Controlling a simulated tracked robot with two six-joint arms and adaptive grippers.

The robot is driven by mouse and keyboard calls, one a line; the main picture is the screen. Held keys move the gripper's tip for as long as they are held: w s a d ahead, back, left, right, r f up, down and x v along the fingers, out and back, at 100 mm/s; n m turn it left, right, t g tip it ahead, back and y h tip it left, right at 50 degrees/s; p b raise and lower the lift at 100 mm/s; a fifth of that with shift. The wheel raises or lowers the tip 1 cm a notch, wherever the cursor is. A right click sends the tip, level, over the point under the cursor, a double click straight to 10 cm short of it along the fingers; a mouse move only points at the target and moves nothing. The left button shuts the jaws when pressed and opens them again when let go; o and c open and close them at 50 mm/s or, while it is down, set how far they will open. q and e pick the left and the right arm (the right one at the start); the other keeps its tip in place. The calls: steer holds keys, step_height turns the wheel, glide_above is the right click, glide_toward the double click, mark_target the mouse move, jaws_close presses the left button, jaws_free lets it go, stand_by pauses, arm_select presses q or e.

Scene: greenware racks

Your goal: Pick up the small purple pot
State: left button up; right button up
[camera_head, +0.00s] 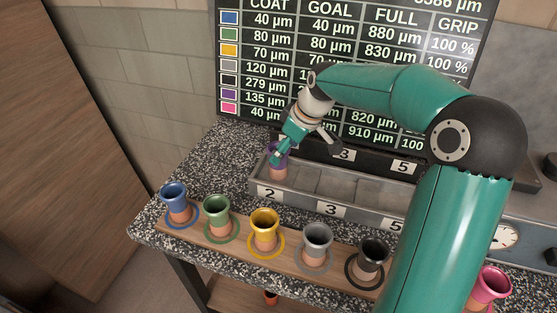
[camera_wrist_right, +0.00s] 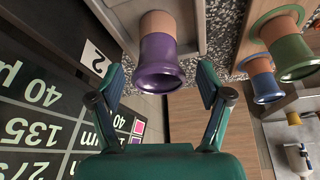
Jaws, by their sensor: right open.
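The small purple pot (camera_head: 278,165) has a purple flared top and a bare terracotta lower part. It stands in the compartment marked 2 of the grey tray (camera_head: 292,208). My right gripper (camera_head: 279,153) is at the pot's top, coming from above and behind, and hides part of the rim. In the right wrist view, the open fingers of my right gripper (camera_wrist_right: 161,80) lie on either side of the purple pot's rim (camera_wrist_right: 158,68), with gaps on both sides. My left gripper is not in view.
Blue (camera_head: 174,197), green (camera_head: 217,211), yellow (camera_head: 265,224), grey (camera_head: 317,240) and black (camera_head: 372,254) pots stand in a row before the tray. A pink pot (camera_head: 491,283) is at right. The tray's middle compartments look empty. A board (camera_head: 350,60) stands behind.

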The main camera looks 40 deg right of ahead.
steer(key=shift+p+x, duration=0.45)
steer(key=shift+x, duration=2.5)
steer(key=shift+w+d, duration=0.1)
steer(key=shift+w, duration=0.05)
steer(key=shift+r, duration=0.1)
steer(key=c, duration=1.3)
